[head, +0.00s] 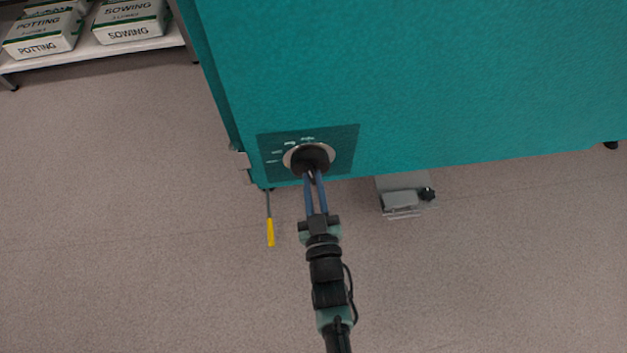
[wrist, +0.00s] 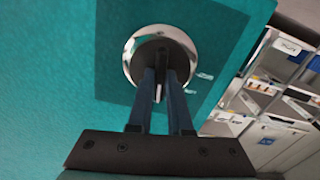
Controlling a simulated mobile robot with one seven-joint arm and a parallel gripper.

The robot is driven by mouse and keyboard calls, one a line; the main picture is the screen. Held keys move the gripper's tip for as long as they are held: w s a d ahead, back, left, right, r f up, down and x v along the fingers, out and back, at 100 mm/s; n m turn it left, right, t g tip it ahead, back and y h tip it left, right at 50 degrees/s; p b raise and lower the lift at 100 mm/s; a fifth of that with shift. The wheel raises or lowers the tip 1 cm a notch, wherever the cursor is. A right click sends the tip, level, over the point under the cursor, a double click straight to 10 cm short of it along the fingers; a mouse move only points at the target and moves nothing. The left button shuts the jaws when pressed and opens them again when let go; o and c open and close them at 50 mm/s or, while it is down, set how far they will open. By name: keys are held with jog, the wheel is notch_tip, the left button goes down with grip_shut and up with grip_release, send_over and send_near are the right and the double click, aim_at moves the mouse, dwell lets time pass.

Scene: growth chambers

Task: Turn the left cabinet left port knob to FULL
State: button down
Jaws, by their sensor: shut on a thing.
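The port knob (head: 309,157) is a dark round knob in a silver ring on a dark teal plate (head: 345,150), low on the teal cabinet (head: 420,80). Small white labels (head: 290,143) sit along the plate's upper left; they are too small to read. My gripper (head: 314,180) reaches the knob from below with two blue fingers. In the wrist view the knob (wrist: 148,50) shows its dark face, and the fingertips are shut on its middle grip. The gripper (wrist: 160,80) hides part of the grip, so the pointer's setting cannot be told.
A grey device (head: 402,192) with a black knob lies under the cabinet edge at right. Boxes marked POTTING (head: 42,35) and SOWING (head: 130,20) stand on a shelf at upper left.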

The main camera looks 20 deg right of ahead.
jog(key=shift+m, duration=1)
jog(key=c, duration=0.8)
grip_release()
jog(key=shift+c, duration=0.2)
jog(key=p+v, duration=0.5)
jog(key=v, duration=0.8)
